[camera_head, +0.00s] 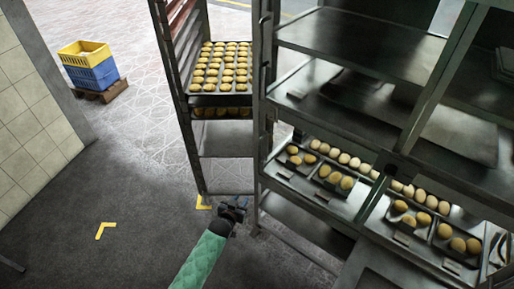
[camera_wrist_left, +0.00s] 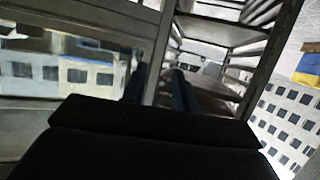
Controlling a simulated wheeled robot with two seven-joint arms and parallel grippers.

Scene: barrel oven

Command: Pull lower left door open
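I cannot clearly pick out the lower left door in either view. My left gripper (camera_head: 233,204) is low in front of the metal shelving, at the end of a green-sleeved arm. In the left wrist view its two dark fingers (camera_wrist_left: 158,88) stand apart with nothing visible between them, so it looks open. A metal post (camera_wrist_left: 160,50) rises beyond the fingers. To its left a framed panel (camera_wrist_left: 65,72) shows a building-like picture or reflection; I cannot tell which. My right gripper is not in view.
A tall rack (camera_head: 226,139) holds trays of buns (camera_head: 220,67) behind my left gripper. Metal shelving (camera_head: 355,35) with buns on trays fills the right. Yellow and blue crates (camera_head: 92,72) stand far left.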

